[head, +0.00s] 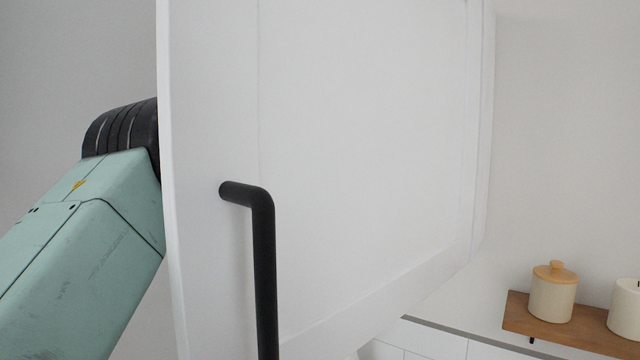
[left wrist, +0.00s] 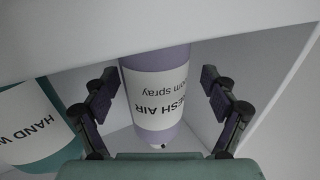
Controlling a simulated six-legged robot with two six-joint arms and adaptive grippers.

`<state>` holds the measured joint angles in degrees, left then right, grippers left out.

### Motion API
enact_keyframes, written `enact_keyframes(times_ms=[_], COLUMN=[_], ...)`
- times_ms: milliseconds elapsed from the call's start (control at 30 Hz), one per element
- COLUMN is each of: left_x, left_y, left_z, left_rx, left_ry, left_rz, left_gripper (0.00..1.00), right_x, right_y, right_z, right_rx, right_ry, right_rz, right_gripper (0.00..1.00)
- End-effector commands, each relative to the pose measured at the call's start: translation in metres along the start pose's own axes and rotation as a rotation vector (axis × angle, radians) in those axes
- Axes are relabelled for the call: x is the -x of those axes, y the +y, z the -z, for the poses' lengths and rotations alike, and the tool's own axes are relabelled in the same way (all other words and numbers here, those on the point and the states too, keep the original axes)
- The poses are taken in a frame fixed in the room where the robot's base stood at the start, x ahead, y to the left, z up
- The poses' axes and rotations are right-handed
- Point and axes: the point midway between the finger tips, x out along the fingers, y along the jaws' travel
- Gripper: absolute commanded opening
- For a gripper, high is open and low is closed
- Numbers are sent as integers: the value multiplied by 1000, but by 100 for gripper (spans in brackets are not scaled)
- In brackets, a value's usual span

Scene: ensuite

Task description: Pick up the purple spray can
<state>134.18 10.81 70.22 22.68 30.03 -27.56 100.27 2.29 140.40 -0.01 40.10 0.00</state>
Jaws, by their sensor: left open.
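In the left wrist view, the purple spray can (left wrist: 160,98) has a white label reading "ESH AIR", seen upside down. My left gripper (left wrist: 158,77) is open, with one finger on each side of the can. A small gap shows beside the fingers, and I cannot tell whether either one touches it. In the head view, my left arm reaches behind the white cabinet door, which hides the gripper and the can. My right gripper is in neither view.
The white cabinet door (head: 360,150) with a black handle (head: 264,260) fills the middle of the head view. A teal bottle (left wrist: 45,158) labelled "HAND W" stands left of the can. A wooden shelf (head: 518,312) at right holds a cream jar (head: 552,298) and another cream container (head: 626,315).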

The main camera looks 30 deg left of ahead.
Motion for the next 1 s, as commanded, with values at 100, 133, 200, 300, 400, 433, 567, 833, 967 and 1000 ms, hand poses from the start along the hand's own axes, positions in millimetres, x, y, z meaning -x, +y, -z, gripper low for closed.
enact_keyframes(times_ms=[100, 133, 200, 300, 400, 433, 567, 833, 967, 1000], left_x=[0, 0, 0, 0, 0, 0, 0, 0, 0, 0], left_y=[0, 0, 0, 0, 0, 0, 0, 0, 0, 0], left_z=[-1, -1, -1, -1, 0, 0, 0, 0, 0, 0], left_rx=[-1, -1, -1, -1, 0, 0, 0, -1, -1, -1], left_ry=[-1, -1, -1, 0, 0, 0, 0, 0, 1, 1], left_rz=[-1, -1, -1, -1, 0, 0, 0, 0, 0, 0], left_gripper=[84, 82, 76, 67, 59, 56, 45, 22, 18, 18], right_x=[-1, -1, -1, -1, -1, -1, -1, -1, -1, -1], right_y=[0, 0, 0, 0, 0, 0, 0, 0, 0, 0], right_z=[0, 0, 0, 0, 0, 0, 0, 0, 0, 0], right_rx=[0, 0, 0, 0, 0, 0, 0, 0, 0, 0], right_ry=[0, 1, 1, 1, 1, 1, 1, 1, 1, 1], right_rz=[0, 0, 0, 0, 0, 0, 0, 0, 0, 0], right_gripper=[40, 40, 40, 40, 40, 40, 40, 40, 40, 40])
